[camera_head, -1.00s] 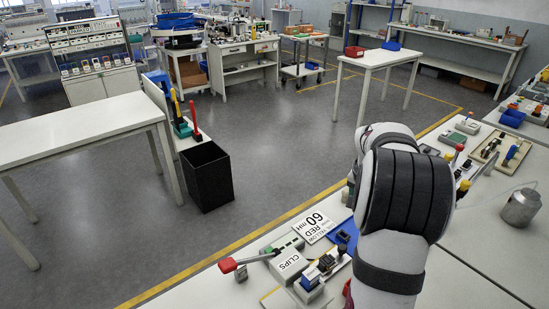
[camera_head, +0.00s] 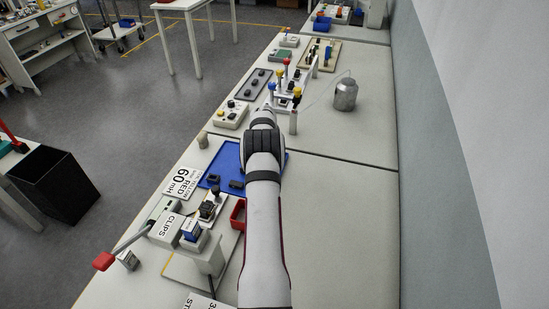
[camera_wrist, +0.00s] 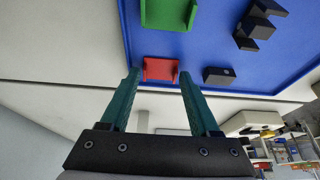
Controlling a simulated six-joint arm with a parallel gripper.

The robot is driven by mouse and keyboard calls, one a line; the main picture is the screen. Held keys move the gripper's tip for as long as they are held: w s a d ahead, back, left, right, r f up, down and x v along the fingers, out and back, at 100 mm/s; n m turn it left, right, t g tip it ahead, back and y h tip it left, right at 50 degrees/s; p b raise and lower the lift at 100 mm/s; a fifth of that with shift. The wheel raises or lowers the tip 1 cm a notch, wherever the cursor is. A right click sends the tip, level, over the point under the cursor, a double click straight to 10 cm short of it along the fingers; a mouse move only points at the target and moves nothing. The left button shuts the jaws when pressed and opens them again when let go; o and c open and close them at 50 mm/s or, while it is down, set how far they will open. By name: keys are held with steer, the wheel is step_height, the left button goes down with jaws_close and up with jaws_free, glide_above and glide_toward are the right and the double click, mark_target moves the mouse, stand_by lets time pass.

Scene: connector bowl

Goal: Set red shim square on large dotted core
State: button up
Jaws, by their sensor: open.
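The red shim (camera_wrist: 160,69) is a small red piece with raised ends, lying near the edge of the blue tray in the wrist view. My gripper (camera_wrist: 160,76) is open with teal fingers. The shim appears between the fingertips, and nothing is held; how far it lies beyond them I cannot tell. Two dark core pieces are on the tray: a small block (camera_wrist: 219,76) and a larger stepped one (camera_wrist: 256,30). Dark pieces also show on the tray in the head view (camera_head: 214,180). I cannot make out clearly which is dotted. In the head view my arm hides the gripper.
A green piece (camera_wrist: 168,14) lies on the blue tray (camera_wrist: 200,45). In the head view, a CLIPS box (camera_head: 167,230), a lever with a red knob (camera_head: 104,261) and a red frame (camera_head: 238,214) stand near my arm. The bench to the right is clear up to the metal can (camera_head: 345,95).

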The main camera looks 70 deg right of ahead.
steer(key=shift+f, duration=0.15)
steer(key=shift+c, duration=0.3)
jaws_close()
